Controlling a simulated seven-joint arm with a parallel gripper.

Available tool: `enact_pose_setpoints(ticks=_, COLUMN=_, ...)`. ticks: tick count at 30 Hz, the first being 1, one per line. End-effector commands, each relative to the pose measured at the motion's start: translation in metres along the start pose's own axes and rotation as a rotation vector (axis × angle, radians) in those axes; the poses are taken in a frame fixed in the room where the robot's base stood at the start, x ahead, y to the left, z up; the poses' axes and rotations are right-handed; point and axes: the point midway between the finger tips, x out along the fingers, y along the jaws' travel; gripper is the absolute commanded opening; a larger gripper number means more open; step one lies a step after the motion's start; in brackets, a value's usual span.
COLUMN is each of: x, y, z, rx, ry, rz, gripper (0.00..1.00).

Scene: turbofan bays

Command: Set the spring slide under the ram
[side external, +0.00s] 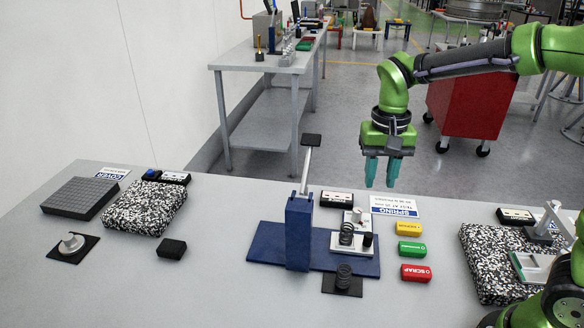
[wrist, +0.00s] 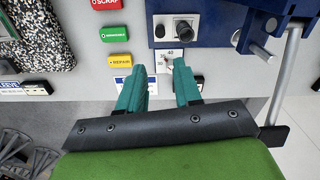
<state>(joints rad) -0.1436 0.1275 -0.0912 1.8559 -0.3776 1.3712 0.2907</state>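The spring slide (side external: 338,248) is a pale plate carrying a dark coil spring and a black knob. It sits on the blue base (side external: 365,264), right of the upright blue press (side external: 298,235) with its raised lever. In the wrist view the slide (wrist: 168,31) is at top centre, left of the press (wrist: 237,14). I cannot clearly make out the ram, and in the side view the press column partly hides that area. My gripper (side external: 380,184) is open and empty, well above the table behind the slide. Its teal fingers (wrist: 159,68) are apart in the wrist view.
A second spring (side external: 343,275) stands on a black pad in front of the base. Yellow (side external: 408,229), green (side external: 411,249) and red (side external: 415,273) blocks lie to the right. The lever (side external: 307,165) rises behind the press. Speckled pads (side external: 145,207) lie at both sides.

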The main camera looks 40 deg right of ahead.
Motion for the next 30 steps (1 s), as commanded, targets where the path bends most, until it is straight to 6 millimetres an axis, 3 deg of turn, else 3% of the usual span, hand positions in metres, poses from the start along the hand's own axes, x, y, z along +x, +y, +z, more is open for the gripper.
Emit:
enact_pose_setpoints(ticks=18, x=0.128, y=0.001, z=0.001, rx=-0.001, ry=-0.003, rz=0.001, gripper=0.34)
enact_pose_setpoints(ticks=24, x=0.149, y=0.000, z=0.001, rx=-0.002, ry=-0.001, rz=-0.001, gripper=0.34)
enact_pose_setpoints(ticks=30, x=0.154, y=0.000, z=0.000, rx=-0.001, ry=0.000, rz=-0.002, gripper=0.34)
